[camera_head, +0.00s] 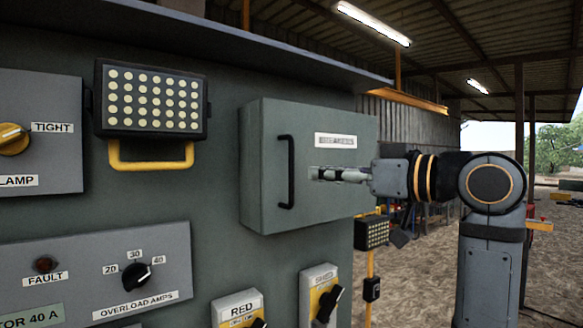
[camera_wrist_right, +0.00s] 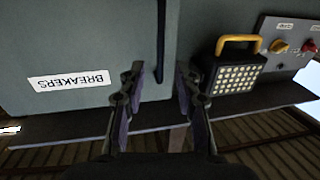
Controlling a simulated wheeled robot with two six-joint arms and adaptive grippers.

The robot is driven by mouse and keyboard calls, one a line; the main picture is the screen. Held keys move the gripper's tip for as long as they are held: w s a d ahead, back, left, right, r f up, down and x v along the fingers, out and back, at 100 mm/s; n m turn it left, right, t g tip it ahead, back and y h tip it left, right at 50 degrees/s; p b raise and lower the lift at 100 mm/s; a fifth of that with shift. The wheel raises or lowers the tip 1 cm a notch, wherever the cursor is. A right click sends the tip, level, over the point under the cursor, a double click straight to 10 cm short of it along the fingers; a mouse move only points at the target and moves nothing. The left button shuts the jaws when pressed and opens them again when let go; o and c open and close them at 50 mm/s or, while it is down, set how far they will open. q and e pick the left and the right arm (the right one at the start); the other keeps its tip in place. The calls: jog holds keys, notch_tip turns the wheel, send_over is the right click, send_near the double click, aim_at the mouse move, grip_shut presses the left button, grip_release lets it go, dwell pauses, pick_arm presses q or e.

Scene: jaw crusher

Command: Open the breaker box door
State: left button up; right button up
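The breaker box (camera_head: 262,125) is a grey-green box on the panel wall, its door (camera_head: 345,205) shut. A black vertical bar handle (camera_head: 286,172) is on the left part of the door, and a white label (camera_head: 336,141) is to its right. My right gripper (camera_head: 314,173) is in front of the door, pointing left, right of the handle. In the right wrist view, which is upside down, its two fingers (camera_wrist_right: 161,78) are spread with nothing held. The handle (camera_wrist_right: 161,35) shows ahead in the gap between them. My left gripper is not in view.
A work lamp (camera_head: 152,99) with a yellow bracket hangs left of the box. Below are an overload dial (camera_head: 136,276) and switch boxes (camera_head: 237,308) with knobs. A roof ledge (camera_head: 240,40) overhangs the panel. Open ground lies to the right.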

aim_at(293, 171)
jog(key=p+x, duration=0.4)
jog(key=x, duration=0.5)
jog(key=shift+a+r, duration=0.1)
jog(key=shift+a, duration=0.05)
jog(key=shift+w, duration=0.1)
grip_shut()
